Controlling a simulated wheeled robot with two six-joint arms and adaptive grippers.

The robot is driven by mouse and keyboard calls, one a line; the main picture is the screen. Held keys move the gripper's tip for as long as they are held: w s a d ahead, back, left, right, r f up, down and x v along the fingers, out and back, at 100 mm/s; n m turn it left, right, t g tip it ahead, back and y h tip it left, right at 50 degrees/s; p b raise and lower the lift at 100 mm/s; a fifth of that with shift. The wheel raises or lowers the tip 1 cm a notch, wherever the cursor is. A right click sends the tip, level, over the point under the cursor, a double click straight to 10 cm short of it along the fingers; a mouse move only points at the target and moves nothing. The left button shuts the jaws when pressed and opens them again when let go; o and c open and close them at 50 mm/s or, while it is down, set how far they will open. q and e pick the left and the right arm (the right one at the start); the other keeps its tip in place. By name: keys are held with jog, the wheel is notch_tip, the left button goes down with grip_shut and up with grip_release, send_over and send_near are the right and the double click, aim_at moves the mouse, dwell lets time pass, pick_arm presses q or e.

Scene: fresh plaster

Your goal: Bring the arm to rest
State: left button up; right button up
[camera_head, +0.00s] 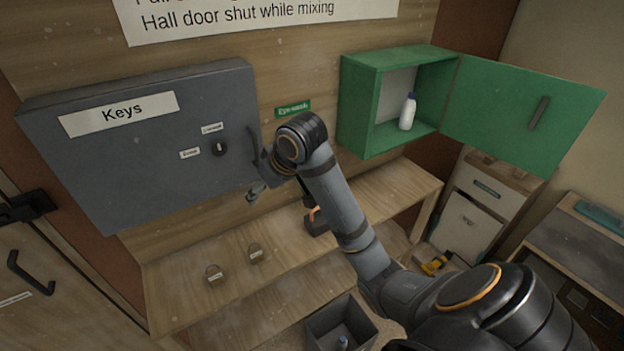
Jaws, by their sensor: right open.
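My right arm (340,205) reaches in from the lower right, across the middle of the view. Its wrist is bent in front of the wall, just right of the grey key cabinet (80,180). My right gripper (256,191) is small, partly hidden behind the wrist, and open. I see nothing held in it. It is below the cabinet's dark handle (253,138), above the wooden bench; whether it touches anything I cannot tell. My left gripper is not in view.
The green eye-wash cabinet (360,100) stands open, its door (520,115) swung right, a white bottle (407,112) inside. A grey bin (318,325) stands below.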

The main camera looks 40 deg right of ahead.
jog(key=shift+s+a+f+n, duration=0.15)
jog(key=shift+s+a+n, duration=0.1)
jog(key=shift+a, duration=0.2)
jog(key=shift+s+a+f+n, duration=0.1)
jog(key=shift+s+a+n, duration=0.15)
jog(key=shift+a, duration=0.15)
jog(key=s+d+f+m+g+h, duration=0.2)
jog(key=s+f+g, duration=0.1)
jog(key=s+f, duration=1.85)
notch_tip(320, 180, down, 34)
jog(key=s+d+g+b, duration=0.1)
jog(key=s+d+b, duration=0.1)
jog(key=b, duration=0.3)
jog(key=s+d+f+g+b, duration=0.1)
jog(key=s+f+b, duration=0.1)
jog(key=s+f, duration=1.4)
jog(key=shift+s+d+f, duration=0.15)
jog(key=shift+s+f, duration=0.1)
jog(key=shift+s, duration=0.3)
